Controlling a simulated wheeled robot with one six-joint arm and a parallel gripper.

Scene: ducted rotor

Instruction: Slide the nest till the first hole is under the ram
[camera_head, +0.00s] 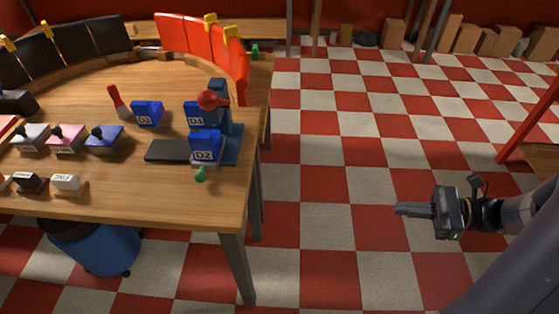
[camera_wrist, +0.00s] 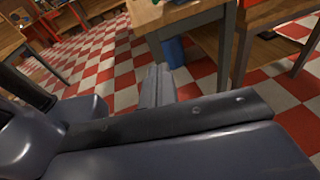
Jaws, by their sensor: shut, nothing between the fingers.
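A small blue press with a red ball-ended lever (camera_head: 211,99) stands near the right end of the wooden table in the head view. Its blue base (camera_head: 228,150) sits on the table. A flat dark plate (camera_head: 168,151), which may be the nest or its slide, reaches out to the left of the press. The ram and any holes are too small or hidden to tell. My gripper (camera_head: 402,209) is over the checkered floor, to the right of the table and well apart from the press. Its fingers are together and empty. They also show in the wrist view (camera_wrist: 158,88).
Blue blocks marked D2 (camera_head: 205,147), D3 (camera_head: 147,113) and D4 (camera_head: 194,113) stand around the press. A green knob (camera_head: 201,174) is in front. Several switch-like boxes are on the left. A blue bin (camera_head: 97,248) stands below the table (camera_head: 160,205). Floor between table and gripper is clear.

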